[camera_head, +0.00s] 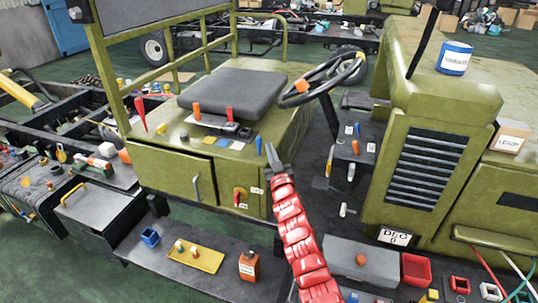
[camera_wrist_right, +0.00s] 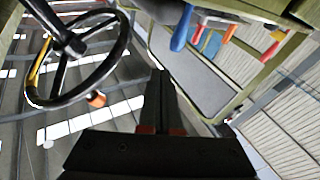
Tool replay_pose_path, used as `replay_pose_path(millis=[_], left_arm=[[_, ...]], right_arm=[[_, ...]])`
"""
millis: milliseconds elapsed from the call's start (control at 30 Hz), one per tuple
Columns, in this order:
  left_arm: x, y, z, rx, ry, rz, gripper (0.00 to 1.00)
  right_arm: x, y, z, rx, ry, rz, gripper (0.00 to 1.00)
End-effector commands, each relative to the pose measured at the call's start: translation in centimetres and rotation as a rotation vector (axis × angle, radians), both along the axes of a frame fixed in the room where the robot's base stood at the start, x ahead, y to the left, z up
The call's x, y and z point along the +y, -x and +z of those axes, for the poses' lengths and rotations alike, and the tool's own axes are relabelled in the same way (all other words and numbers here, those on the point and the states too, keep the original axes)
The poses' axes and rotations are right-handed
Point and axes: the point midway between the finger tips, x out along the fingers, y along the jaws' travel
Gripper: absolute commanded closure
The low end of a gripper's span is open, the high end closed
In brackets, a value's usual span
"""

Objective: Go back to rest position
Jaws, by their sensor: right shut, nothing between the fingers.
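My right gripper (camera_head: 270,156) is at the end of my red-sleeved arm, which reaches up from the bottom of the head view. It is shut and empty, in front of the seat base and left of the dark post under the steering wheel. In the right wrist view, the shut fingers (camera_wrist_right: 160,100) point up the middle of the picture. The steering wheel (camera_head: 322,80) is up and right of the gripper, apart from it. A blue-handled lever (camera_head: 259,146) stands just left of the fingertips; I cannot tell whether they touch. My left gripper is not in view.
The olive chassis carries a dark seat (camera_head: 232,97), a red lever (camera_head: 140,112) and a grilled engine housing (camera_head: 428,170). A yellow tray (camera_head: 194,256), an orange bottle (camera_head: 249,266) and a grey box (camera_head: 345,262) stand low in front, close to my arm.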

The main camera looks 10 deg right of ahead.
Motion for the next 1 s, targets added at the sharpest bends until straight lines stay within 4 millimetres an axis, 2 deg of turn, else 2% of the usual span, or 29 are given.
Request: replay_pose_path(millis=[200,533,667,767,867,900,967,1000], left_arm=[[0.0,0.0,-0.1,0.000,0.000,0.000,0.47],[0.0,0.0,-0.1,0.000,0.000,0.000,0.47],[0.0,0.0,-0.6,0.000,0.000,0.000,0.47],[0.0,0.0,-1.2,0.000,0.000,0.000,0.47],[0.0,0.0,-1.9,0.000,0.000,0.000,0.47],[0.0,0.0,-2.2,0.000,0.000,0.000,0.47],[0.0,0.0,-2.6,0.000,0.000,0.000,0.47],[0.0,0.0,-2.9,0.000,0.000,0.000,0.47]], right_arm=[[0.7,0.8,-0.3,-0.029,0.004,0.026,1.00],[0.8,0.9,-0.3,-0.033,0.005,0.031,1.00],[2.1,2.7,-1.5,-0.087,0.010,0.081,1.00],[4.1,6.8,-2.8,-0.203,0.009,0.165,1.00],[5.8,13.4,-3.7,-0.381,-0.009,0.248,1.00],[6.0,16.6,-3.7,-0.465,-0.021,0.270,1.00],[6.0,21.5,-3.6,-0.590,-0.042,0.289,1.00],[5.7,24.9,-3.6,-0.672,-0.057,0.289,1.00]])
